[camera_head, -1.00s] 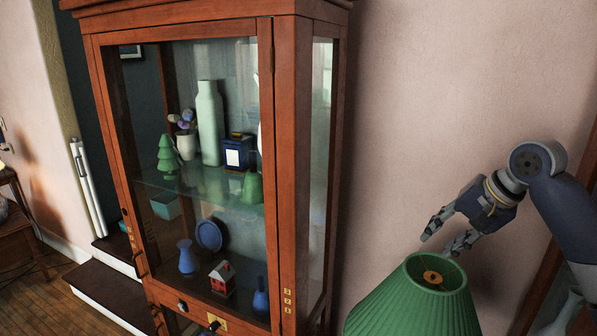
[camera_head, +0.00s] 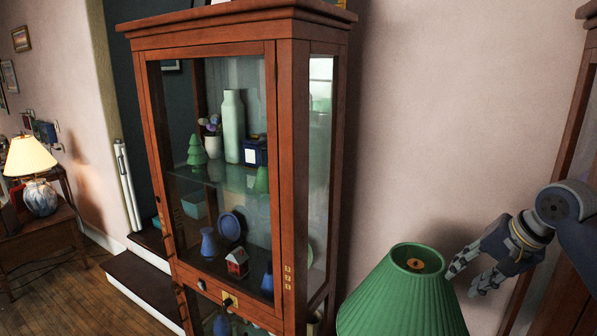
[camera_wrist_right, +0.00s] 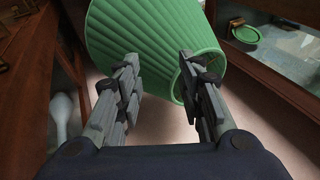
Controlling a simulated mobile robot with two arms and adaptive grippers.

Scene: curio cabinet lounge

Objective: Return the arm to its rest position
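My right gripper (camera_head: 467,276) comes in from the right in the head view, in front of the pinkish wall and just right of a green pleated lampshade (camera_head: 402,294). Its fingers are spread and nothing is between them. In the right wrist view the gripper (camera_wrist_right: 158,92) also shows with its two fingers apart, and the green shade (camera_wrist_right: 150,40) lies beyond the fingertips. I cannot tell whether a finger touches the shade. My left gripper is not in view.
A wooden glass-front cabinet (camera_head: 292,170) with vases and figurines stands left of the lamp, its door shut. Another wooden cabinet (camera_head: 562,150) is at the right edge. A lit table lamp (camera_head: 30,157) stands far left. Bare wall lies between the cabinets.

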